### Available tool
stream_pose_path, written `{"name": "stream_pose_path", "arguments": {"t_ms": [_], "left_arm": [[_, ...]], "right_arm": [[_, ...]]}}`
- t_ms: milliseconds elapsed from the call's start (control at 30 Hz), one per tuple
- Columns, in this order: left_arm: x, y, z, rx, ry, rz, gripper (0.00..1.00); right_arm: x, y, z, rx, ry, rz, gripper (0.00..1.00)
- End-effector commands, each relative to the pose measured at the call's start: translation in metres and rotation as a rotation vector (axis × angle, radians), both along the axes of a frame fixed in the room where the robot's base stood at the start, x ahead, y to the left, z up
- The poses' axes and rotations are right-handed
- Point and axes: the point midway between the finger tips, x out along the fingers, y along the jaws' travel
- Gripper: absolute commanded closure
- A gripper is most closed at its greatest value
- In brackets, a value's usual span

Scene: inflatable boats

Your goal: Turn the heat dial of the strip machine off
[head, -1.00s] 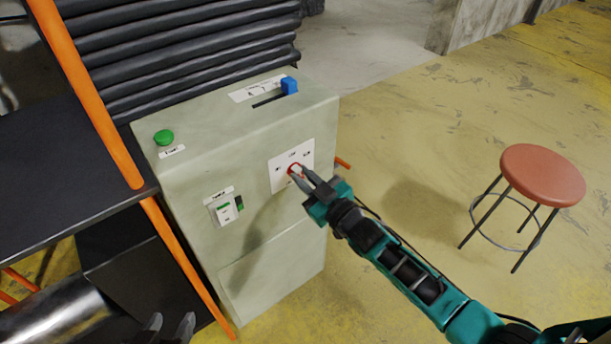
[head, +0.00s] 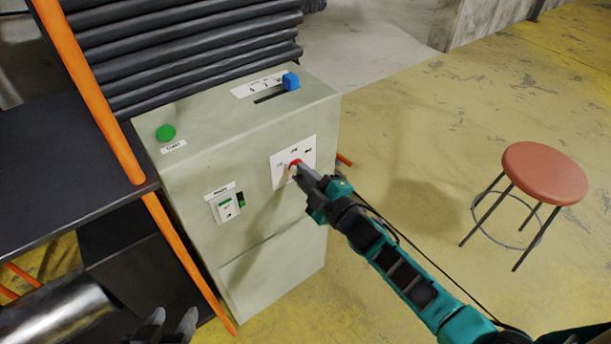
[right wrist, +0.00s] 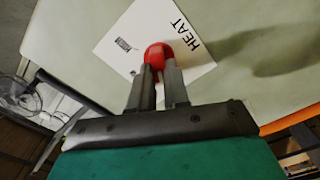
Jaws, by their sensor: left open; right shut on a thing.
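The strip machine (head: 235,155) is a pale green-grey cabinet in the middle of the head view. On its front is a white plate with the red heat dial (head: 296,163); in the right wrist view the dial (right wrist: 158,54) shows beside the word HEAT. My right gripper (head: 300,170) is shut on the dial, its two grey fingers (right wrist: 157,75) on either side of the red knob. The fingers hide part of the dial, and I cannot read its setting. My left gripper (head: 168,325) is open at the bottom edge of the head view, away from the machine.
A green button (head: 165,133) and a blue slider (head: 290,81) are on the machine's top; a switch (head: 226,206) is on its front. A dark shelf with orange posts (head: 160,215) stands at the left. A red stool (head: 545,173) stands right on open yellow floor.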

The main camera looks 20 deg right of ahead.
Motion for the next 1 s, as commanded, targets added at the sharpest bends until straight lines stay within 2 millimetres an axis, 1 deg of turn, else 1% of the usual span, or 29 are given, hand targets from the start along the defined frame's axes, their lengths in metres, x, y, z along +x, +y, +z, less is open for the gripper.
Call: {"name": "stream_pose_path", "arguments": {"t_ms": [567, 600, 833, 1000], "left_arm": [[0.0001, 0.0023, -0.0008, 0.01, -0.002, -0.007, 0.47], [0.0002, 0.0023, -0.0007, 0.01, -0.002, -0.007, 0.47], [0.0007, 0.0023, -0.0004, 0.01, -0.003, -0.007, 0.47], [0.0008, 0.0022, -0.0003, 0.01, -0.003, -0.007, 0.47]], "right_arm": [[-0.0002, 0.0, -0.0004, -0.032, -0.011, 0.001, 1.0], [-0.0002, 0.0, -0.0004, -0.032, -0.011, 0.001, 0.8], [-0.0001, 0.0001, -0.0004, -0.029, -0.01, 0.001, 0.58], [-0.0001, 0.0, -0.0003, -0.028, -0.01, 0.0, 0.58]]}}
